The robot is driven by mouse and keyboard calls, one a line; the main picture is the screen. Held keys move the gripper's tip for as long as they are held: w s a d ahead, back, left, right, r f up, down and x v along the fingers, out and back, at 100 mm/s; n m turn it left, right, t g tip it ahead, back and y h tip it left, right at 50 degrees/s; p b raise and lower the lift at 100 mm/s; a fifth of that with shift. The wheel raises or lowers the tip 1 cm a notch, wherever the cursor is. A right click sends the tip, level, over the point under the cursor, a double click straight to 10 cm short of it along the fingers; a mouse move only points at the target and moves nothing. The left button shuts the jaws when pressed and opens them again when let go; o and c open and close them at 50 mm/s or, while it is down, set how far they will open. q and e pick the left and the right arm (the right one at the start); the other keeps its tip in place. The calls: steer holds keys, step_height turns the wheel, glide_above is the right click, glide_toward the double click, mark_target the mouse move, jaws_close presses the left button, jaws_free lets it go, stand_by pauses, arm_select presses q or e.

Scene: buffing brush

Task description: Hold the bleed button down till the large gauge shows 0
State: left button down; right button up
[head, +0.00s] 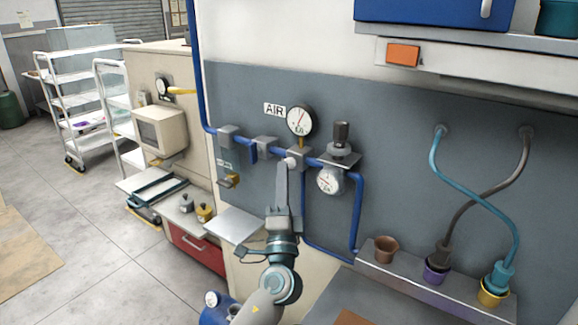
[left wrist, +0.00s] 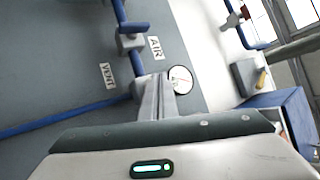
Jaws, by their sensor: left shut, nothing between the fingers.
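The large gauge (head: 300,120), a white round dial with a black rim, stands above the blue air pipe beside the AIR label. Its reading is too small to tell. It also shows in the left wrist view (left wrist: 180,80), just right of the fingers. My left gripper (head: 288,166) is shut and empty, its tips at the grey pipe fitting just below the large gauge. I cannot tell whether the tips touch. The bleed button cannot be made out; the fingers cover part of the fitting. A smaller gauge (head: 329,181) sits lower right, under a black knob (head: 341,134).
The blue pipe (head: 357,215) runs along the grey panel. A metal plate (head: 236,224) and red drawer (head: 196,248) are at left.

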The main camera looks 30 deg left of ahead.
arm_select(q)
steer(key=shift+w, duration=0.5)
stand_by(0.8)
steer(key=shift+s, duration=0.1)
stand_by(3.6)
steer(key=shift+s, duration=0.8)
steer(key=shift+s+a, duration=0.2)
steer(key=shift+s, duration=2.35)
